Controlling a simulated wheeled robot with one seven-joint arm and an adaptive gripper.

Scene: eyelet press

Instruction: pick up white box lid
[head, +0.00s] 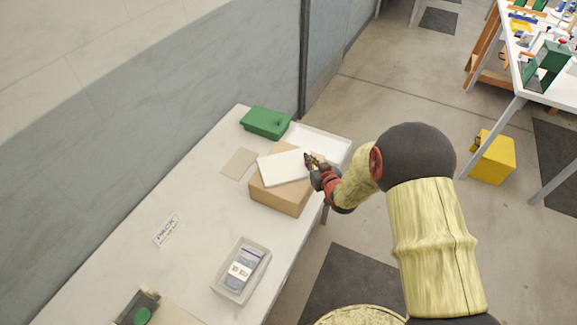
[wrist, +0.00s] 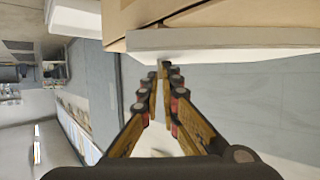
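The white box lid (head: 283,167) is a flat white slab lying on top of a brown cardboard box (head: 282,197), turned a little against it and overhanging its back left edge. My gripper (head: 313,163) is at the lid's right end. In the wrist view the lid (wrist: 230,43) is a pale slab across the top. My gripper's fingertips (wrist: 161,72) are close together at its near edge and seem to reach it. Whether they pinch the lid is hidden by the angle. The cardboard box (wrist: 215,12) shows behind the lid.
A white open tray (head: 325,140) and a green box (head: 266,122) stand at the table's far end. A beige sheet (head: 239,163) lies left of the cardboard box. A grey bin (head: 222,282) with a packet stands nearer. The middle of the table (head: 205,215) is clear.

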